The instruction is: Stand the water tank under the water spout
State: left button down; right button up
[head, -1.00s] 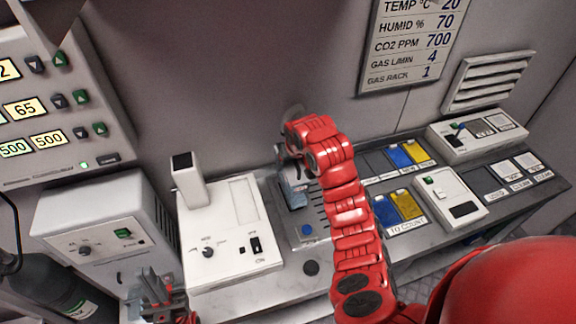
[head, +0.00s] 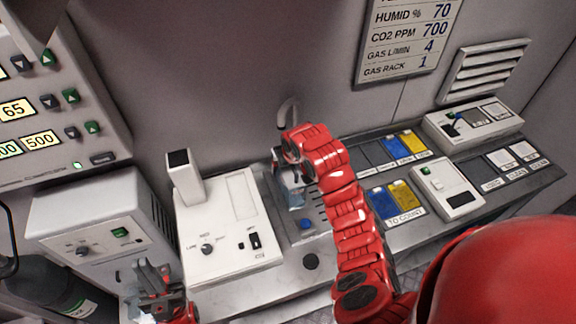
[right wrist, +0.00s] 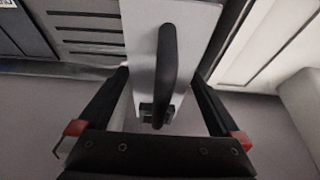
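The water tank (head: 291,194) is a small, clear bluish container over the left part of the grey slotted drip tray (head: 312,213). I cannot tell if its base touches the tray. The right wrist view shows its pale face with a dark upright handle (right wrist: 167,65). My right gripper (right wrist: 160,78) has one finger against each side of the tank; in the head view the red arm partly hides it. The grey curved water spout (head: 288,112) rises at the wall just behind the right wrist. My left gripper (head: 150,275) is low at the left; its finger gap is unclear.
A white device with an upright post (head: 185,180) stands left of the tray. A blue button (head: 305,224) is at the tray's front. Blue and yellow racks (head: 392,203) and a white switch box (head: 447,192) lie to the right. The wall is close behind.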

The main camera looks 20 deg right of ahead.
jog(key=shift+s+r, duration=0.1)
jog(key=shift+r, duration=0.35)
jog(key=b+v, duration=0.1)
jog(key=v, duration=0.3)
jog(key=shift+s+r, duration=0.1)
jog(key=shift+r, duration=0.15)
jog(key=p+v, duration=0.2)
jog(key=v, duration=0.4)
jog(key=shift+s+r, duration=0.3)
jog(key=shift+r, duration=0.15)
